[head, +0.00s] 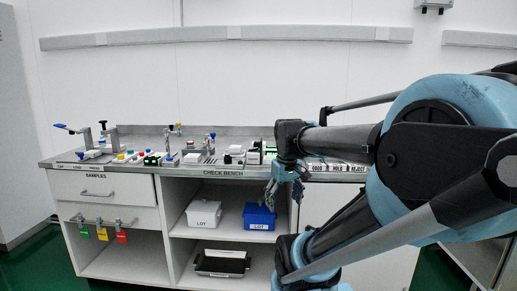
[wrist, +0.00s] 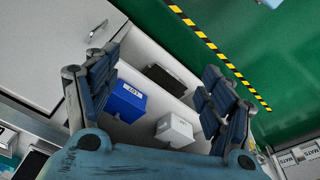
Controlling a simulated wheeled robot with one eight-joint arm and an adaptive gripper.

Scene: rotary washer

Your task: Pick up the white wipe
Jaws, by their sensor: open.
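I cannot pick out the white wipe for certain. Small white items lie among the tools on the check bench (head: 250,172), too small to tell apart. My gripper (head: 272,194) hangs in front of the bench's open shelves, near the blue LOT box (head: 259,216). In the wrist view my gripper (wrist: 160,95) has its two dark fingers spread wide, with nothing held between them. Between the fingers, farther off, the blue box (wrist: 126,101) and the white LOT box (wrist: 175,131) show on the shelf.
The white LOT box (head: 204,214) stands left of the blue one. A dark tray (head: 222,262) with something pale on it sits on the lower shelf. Colored tags (head: 102,234) hang under the drawers at left. The green floor (wrist: 215,45) with yellow-black tape is clear.

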